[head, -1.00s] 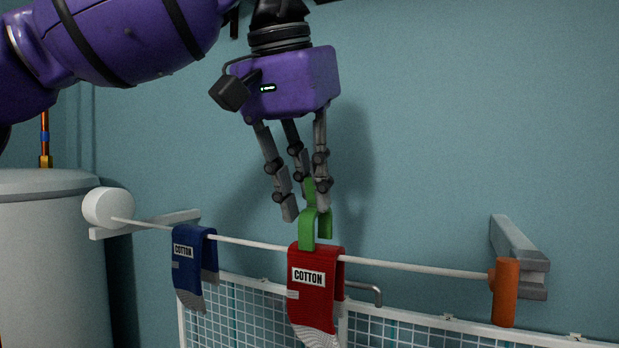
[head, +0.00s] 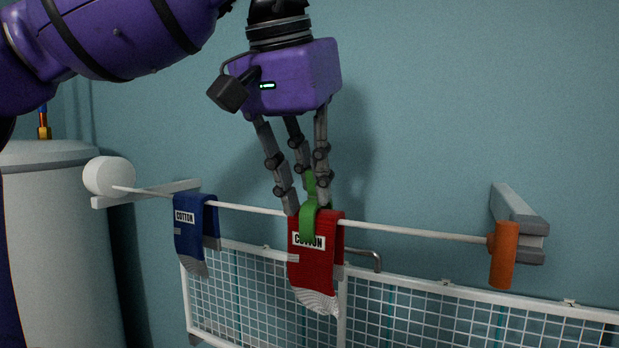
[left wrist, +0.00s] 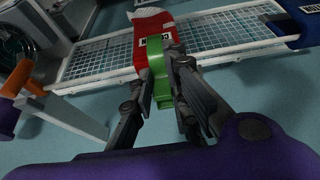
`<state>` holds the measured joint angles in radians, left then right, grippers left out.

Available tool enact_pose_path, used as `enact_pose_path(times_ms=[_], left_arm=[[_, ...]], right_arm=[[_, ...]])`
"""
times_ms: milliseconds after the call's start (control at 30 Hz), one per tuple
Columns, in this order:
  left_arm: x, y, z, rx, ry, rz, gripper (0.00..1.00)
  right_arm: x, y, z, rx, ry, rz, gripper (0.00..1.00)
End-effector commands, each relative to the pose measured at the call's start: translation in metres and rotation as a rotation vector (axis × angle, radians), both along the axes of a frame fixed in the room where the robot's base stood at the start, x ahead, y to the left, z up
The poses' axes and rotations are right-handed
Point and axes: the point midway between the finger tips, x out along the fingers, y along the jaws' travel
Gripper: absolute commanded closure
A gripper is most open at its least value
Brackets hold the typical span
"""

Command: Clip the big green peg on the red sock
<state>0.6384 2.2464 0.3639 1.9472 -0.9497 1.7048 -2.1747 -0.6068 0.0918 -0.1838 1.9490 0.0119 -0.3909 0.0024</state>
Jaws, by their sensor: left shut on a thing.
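The red sock (head: 316,268) with a white COTTON label and pale toe hangs over the thin white rail (head: 415,234). My left gripper (head: 307,203) is right above it, fingers pointing down, shut on the big green peg (head: 308,222). The peg straddles the rail at the sock's top, and its front leg lies over the sock's front, covering part of the label. The peg's back leg is hidden in the head view. In the left wrist view the peg (left wrist: 160,82) sits between the fingers, against the sock (left wrist: 152,27).
A blue sock (head: 191,228) hangs on the rail to the left. An orange handle-like piece (head: 503,255) and grey bracket (head: 518,222) are at the rail's right end. A white wire rack (head: 420,310) is below. A pale tank (head: 60,250) stands at left.

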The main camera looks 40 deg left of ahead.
Motion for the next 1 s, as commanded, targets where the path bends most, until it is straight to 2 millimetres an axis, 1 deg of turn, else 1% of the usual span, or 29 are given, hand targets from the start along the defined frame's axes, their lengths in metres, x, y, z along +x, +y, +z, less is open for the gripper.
enact_pose_path(times_ms=[33, 67, 200, 433, 500, 600, 667, 767, 1000], left_arm=[[0.000, 0.000, 0.000, 0.000, 0.000, 0.000, 0.99], [0.000, 0.000, 0.000, 0.000, 0.000, 0.000, 0.82], [0.000, 0.000, 0.000, 0.000, 0.000, 0.000, 0.64], [0.000, 0.000, 0.000, 0.000, 0.000, 0.000, 0.63], [0.000, 0.000, 0.001, 0.000, 0.000, 0.000, 0.63], [-0.002, 0.000, 0.006, 0.001, -0.002, 0.001, 0.63], [-0.004, -0.001, 0.013, 0.001, -0.004, 0.003, 0.63], [-0.011, -0.003, 0.030, 0.001, -0.004, 0.003, 0.63], [-0.030, -0.009, 0.077, 0.000, -0.003, 0.004, 0.63]], right_arm=[[0.002, 0.000, 0.001, 0.000, -0.003, 0.001, 0.34], [0.003, 0.000, 0.001, 0.000, -0.004, 0.001, 0.34], [0.007, 0.001, 0.002, 0.000, -0.011, 0.003, 0.34], [0.010, 0.002, 0.003, 0.001, -0.016, 0.005, 0.34], [0.006, 0.002, 0.002, 0.004, -0.010, -0.003, 0.34], [0.004, 0.002, 0.002, 0.004, -0.007, -0.003, 0.34], [0.004, 0.002, 0.002, 0.004, -0.007, -0.002, 0.34], [0.004, 0.002, 0.002, 0.003, -0.007, -0.002, 0.34], [0.004, 0.002, 0.002, 0.003, -0.007, 0.000, 0.34]])
